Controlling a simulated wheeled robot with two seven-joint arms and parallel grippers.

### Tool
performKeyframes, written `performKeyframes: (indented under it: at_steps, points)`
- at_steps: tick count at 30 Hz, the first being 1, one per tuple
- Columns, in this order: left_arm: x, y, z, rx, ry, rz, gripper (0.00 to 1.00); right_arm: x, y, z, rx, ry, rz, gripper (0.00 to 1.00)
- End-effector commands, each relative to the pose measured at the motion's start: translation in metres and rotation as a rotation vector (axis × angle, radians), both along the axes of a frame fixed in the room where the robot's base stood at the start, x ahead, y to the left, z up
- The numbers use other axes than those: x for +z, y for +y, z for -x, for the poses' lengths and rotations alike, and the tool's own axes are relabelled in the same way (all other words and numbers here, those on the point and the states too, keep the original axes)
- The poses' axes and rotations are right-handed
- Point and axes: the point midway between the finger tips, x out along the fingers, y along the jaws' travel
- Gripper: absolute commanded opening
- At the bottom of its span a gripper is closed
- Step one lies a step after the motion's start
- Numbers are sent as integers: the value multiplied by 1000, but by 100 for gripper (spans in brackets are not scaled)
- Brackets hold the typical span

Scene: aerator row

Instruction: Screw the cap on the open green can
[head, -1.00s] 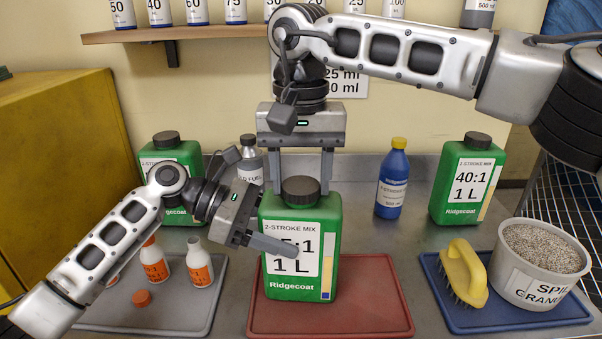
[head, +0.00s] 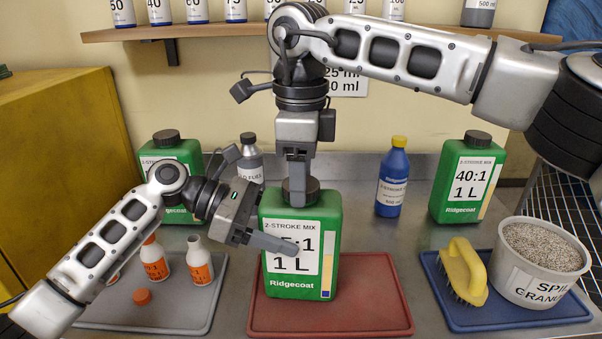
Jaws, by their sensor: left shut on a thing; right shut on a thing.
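The green can (head: 329,235), with a white "2-stroke mix" label, stands upright on the red mat (head: 370,300). Its dark cap (head: 313,191) sits at the can's mouth; I cannot tell how far it is threaded. My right gripper (head: 298,194) comes down from above and is shut on the cap, its near finger covering part of it. My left gripper (head: 296,240) reaches in from the left and is shut on the can's body. One finger crosses the front label; the other is hidden behind the can.
On the left, a grey tray (head: 185,322) holds small white bottles (head: 199,262) and a loose orange cap (head: 142,297). Two capped green cans (head: 467,180) and a blue bottle (head: 392,183) stand behind. A blue tray (head: 520,319) at right holds a yellow brush (head: 462,272) and a granule tub (head: 545,262).

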Motion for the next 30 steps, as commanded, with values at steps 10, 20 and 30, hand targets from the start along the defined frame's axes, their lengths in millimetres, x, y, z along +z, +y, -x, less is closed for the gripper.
performKeyframes:
  at_steps: [10, 20, 30]
  points:
    - [1, 0, 0, 0, -1, 2, 4, 0, 0, -1, -887, -2, 0, 23]
    - [1, 0, 0, -1, 0, 2, 4, -1, 0, -1, -1577, -2, -2, 23]
    - [1, 0, 0, -1, 0, 2, 4, -1, 0, -1, -1565, -1, -1, 72]
